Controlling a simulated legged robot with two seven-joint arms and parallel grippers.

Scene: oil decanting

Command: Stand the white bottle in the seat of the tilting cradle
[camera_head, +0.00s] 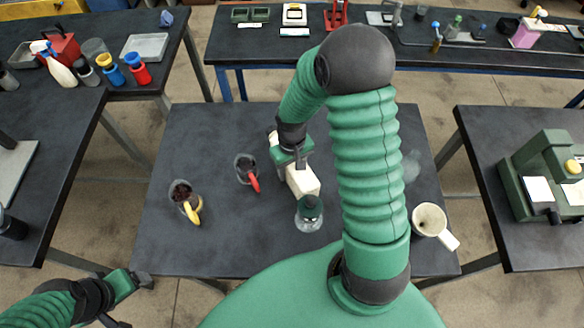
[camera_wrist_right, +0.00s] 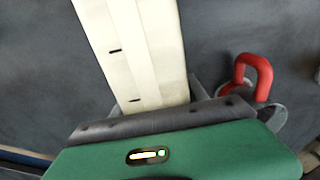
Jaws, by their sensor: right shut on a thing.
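My right gripper (camera_head: 293,164) is over the middle of the central table, shut on a cream-white, block-like body that I take for the white bottle (camera_head: 302,181). In the right wrist view the bottle (camera_wrist_right: 135,45) runs up from the jaws (camera_wrist_right: 160,112), with short dark marks on its face. Its far end is out of that view. In the head view its near end is beside or over a clear vessel with a dark green top (camera_head: 309,212); I cannot tell if they touch. I cannot clearly pick out the tilting cradle. My left gripper (camera_head: 143,281) is low at the left, its jaws unclear.
A clear cup with a red handle (camera_head: 247,168) and one with a yellow handle (camera_head: 184,197) holding dark contents stand left on the table. A cream cup (camera_head: 430,219) is at its right edge. A green machine (camera_head: 538,168) stands on the right table. My right arm covers part of the table.

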